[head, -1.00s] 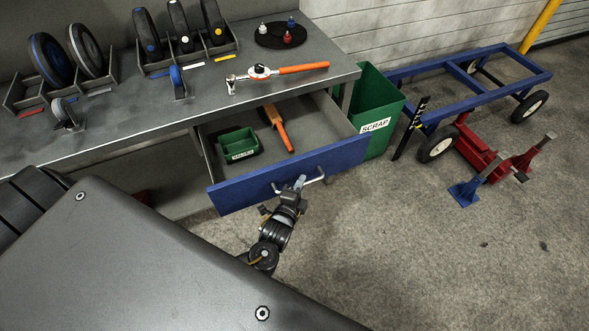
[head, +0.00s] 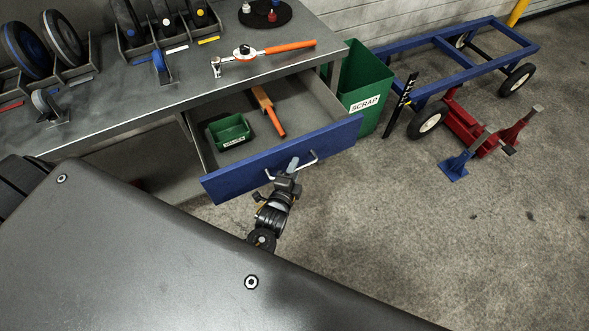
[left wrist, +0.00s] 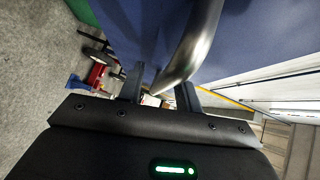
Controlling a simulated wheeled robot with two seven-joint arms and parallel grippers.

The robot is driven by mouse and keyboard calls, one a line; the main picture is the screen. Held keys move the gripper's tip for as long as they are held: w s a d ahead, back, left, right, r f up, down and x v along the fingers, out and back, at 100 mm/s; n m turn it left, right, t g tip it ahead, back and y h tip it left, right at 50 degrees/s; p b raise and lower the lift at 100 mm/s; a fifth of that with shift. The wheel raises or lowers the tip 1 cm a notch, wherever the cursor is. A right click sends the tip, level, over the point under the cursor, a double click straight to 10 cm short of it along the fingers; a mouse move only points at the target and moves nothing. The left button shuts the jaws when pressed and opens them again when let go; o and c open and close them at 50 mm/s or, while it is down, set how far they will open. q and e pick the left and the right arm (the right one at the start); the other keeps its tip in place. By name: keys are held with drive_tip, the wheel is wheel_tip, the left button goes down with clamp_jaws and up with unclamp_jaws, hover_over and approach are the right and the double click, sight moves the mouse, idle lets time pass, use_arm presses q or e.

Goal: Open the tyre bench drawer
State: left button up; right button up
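The tyre bench drawer (head: 228,183) has a blue front and stands well open, its grey inside showing in the head view. A bent metal bar handle (head: 310,159) is on its front. It also shows large in the left wrist view (left wrist: 195,45). My left gripper (head: 292,164) is at the handle. In the left wrist view its two fingers (left wrist: 160,92) are apart, with the bar's lower end between them and a gap beside the left finger. Inside the drawer are a green bin (head: 229,131) and an orange-handled tool (head: 268,110). My right gripper is not in view.
The grey bench top (head: 190,85) holds wheels in racks and an orange-handled wrench (head: 265,51). A green scrap bin (head: 372,85) stands right of the drawer. A blue cart frame (head: 455,50) and red jack (head: 465,125) are farther right. The floor before the drawer is clear.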

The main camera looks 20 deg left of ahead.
use_arm(q)
drive_tip(key=s+r, duration=0.1)
drive_tip(key=s, duration=0.9)
drive_tip(key=shift+s+d+r+b, duration=0.25)
drive_tip(key=shift+s+d+b, duration=0.05)
drive_tip(key=shift+s+d, duration=0.15)
drive_tip(key=shift+w, duration=0.1)
drive_tip(key=s+f+n+g+h, duration=0.1)
drive_tip(key=s+f+n+g, duration=0.3)
drive_tip(key=f, duration=0.7)
drive_tip(key=s+f+n+g+h, duration=0.1)
drive_tip(key=s+f+n+g, duration=0.3)
drive_tip(key=f, duration=0.7)
drive_tip(key=s+a+f+n+g, duration=0.2)
drive_tip(key=s+a+f+g, duration=0.1)
drive_tip(key=s+f, duration=0.5)
drive_tip(key=s+a+f+n+g, duration=0.3)
drive_tip(key=s+f, duration=0.5)
drive_tip(key=s, duration=0.7)
drive_tip(key=a+g, duration=0.1)
drive_tip(key=a, duration=0.1)
drive_tip(key=shift+s+a+f+y, duration=0.15)
drive_tip(key=shift+a+f+y, duration=0.15)
drive_tip(key=shift+a, duration=0.1)
